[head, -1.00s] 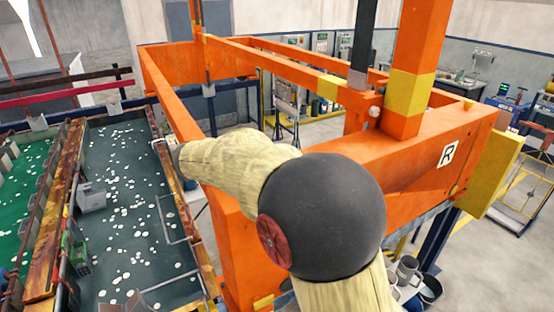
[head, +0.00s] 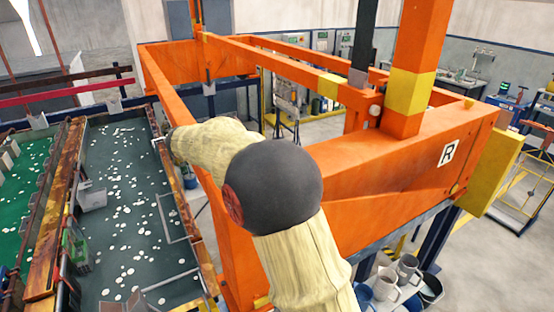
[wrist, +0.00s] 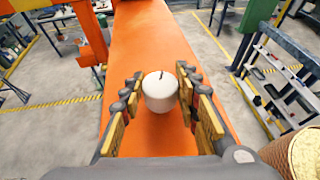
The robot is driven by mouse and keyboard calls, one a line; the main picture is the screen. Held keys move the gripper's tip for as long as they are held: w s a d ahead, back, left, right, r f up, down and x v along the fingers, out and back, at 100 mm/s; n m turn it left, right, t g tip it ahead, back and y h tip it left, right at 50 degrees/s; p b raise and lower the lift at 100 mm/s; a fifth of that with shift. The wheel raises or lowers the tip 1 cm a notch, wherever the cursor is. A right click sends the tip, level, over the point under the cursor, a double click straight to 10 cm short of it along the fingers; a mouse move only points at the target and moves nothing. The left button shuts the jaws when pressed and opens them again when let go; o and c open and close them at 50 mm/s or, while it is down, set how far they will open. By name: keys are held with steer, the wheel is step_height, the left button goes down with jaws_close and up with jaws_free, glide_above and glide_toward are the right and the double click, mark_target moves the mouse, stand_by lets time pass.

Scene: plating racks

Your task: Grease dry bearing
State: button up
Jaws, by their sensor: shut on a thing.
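In the wrist view my gripper (wrist: 158,108) has its padded fingers on both sides of a white rounded thing (wrist: 160,92) with a small dark mark on top. It is shut on this thing and holds it over a broad orange beam (wrist: 150,40). I cannot tell whether the thing is a grease container. In the head view my arm crosses in front of the orange frame (head: 345,185); the gripper and the held thing are hidden there. I cannot pick out a dry bearing for certain; a small pale round fitting (head: 374,110) sits by the upright post.
A yellow block (head: 490,175) is on the frame's right end.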

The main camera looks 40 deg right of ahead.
steer(key=o, duration=1.1)
steer(key=shift+d, duration=0.1)
steer(key=shift+o, duration=0.4)
steer(key=v, duration=1.2)
